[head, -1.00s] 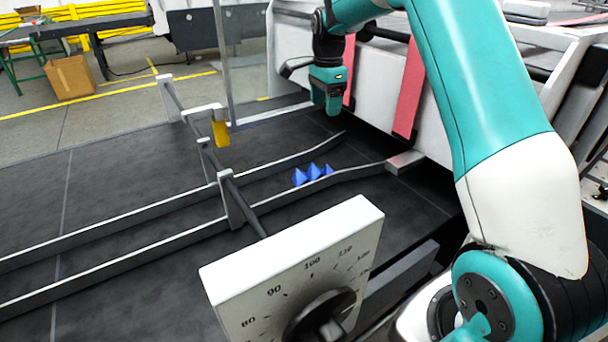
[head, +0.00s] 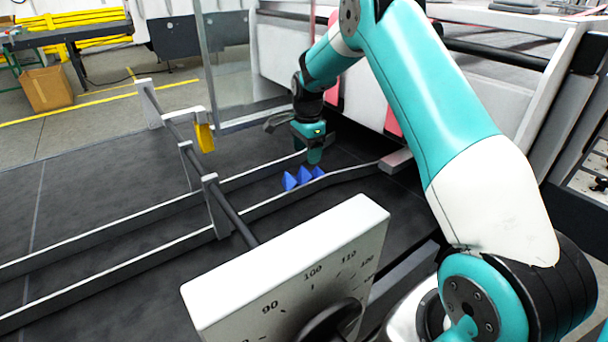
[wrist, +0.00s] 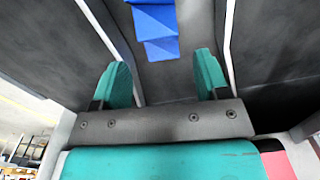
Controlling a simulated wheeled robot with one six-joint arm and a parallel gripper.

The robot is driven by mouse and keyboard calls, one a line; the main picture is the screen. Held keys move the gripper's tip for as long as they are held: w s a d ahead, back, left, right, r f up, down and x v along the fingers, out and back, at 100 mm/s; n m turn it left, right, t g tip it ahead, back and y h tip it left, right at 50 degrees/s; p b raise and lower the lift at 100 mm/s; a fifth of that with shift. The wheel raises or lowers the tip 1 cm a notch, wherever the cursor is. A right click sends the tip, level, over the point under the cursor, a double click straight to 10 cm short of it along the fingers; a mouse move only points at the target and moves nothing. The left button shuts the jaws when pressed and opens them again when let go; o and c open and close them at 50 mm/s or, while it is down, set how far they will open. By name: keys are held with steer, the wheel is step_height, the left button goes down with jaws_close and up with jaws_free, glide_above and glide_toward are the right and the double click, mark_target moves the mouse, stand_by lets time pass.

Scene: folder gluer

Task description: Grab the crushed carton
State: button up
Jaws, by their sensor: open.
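The crushed carton (head: 303,178) is a blue, zigzag-folded piece lying on the dark machine bed between two metal guide rails. It also shows at the top of the wrist view (wrist: 158,30), partly cut off by the frame edge. My gripper (head: 314,158) is just behind and above the carton in the head view, pointing down. In the wrist view my gripper (wrist: 160,78) has its two teal fingers wide apart with nothing between them. The carton lies beyond the fingertips, roughly in line with the gap.
Metal guide rails (head: 120,257) run on both sides of the carton. A crossbar (head: 232,212) with a yellow tab (head: 204,137) spans them. A white dial plate (head: 300,270) stands in front. The white machine frame with red strips is behind my gripper.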

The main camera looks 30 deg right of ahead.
mark_target(308, 170)
step_height(308, 170, down, 8)
steer(key=p, duration=0.2)
steer(key=shift+s+d+r+p, duration=0.15)
steer(key=shift+p, duration=0.15)
steer(key=shift+c, duration=0.5)
steer(key=c, duration=0.6)
